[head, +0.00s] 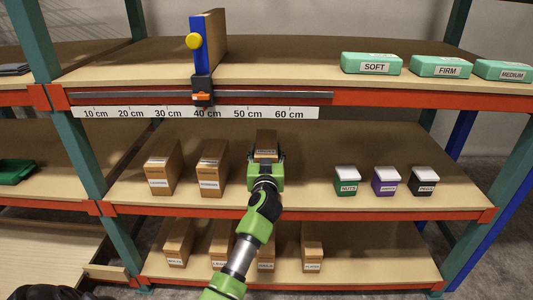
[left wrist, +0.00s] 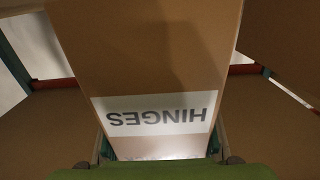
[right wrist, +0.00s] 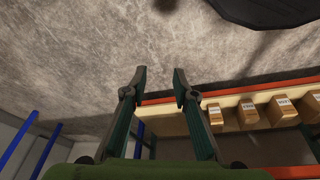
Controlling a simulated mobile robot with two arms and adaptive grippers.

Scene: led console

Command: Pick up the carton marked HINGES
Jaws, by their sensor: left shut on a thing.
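The carton marked HINGES (left wrist: 150,60) fills the middle of the left wrist view, its label upside down there. In the head view the carton (head: 265,143) stands on the middle shelf, right of two other cartons, partly hidden by my gripper. My left gripper (head: 265,165) is shut on the carton, with a finger on each side of its lower front in the left wrist view. Whether the carton touches the shelf cannot be told. My right gripper (right wrist: 160,80) is open and empty in the right wrist view, over grey floor.
Two cartons (head: 162,168) (head: 212,168) stand left on the middle shelf (head: 320,195). Small green, purple and black boxes (head: 385,182) stand to the right. Several cartons (head: 312,246) are on the shelf below. A ruler strip (head: 200,113) and blue stop (head: 199,50) are above.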

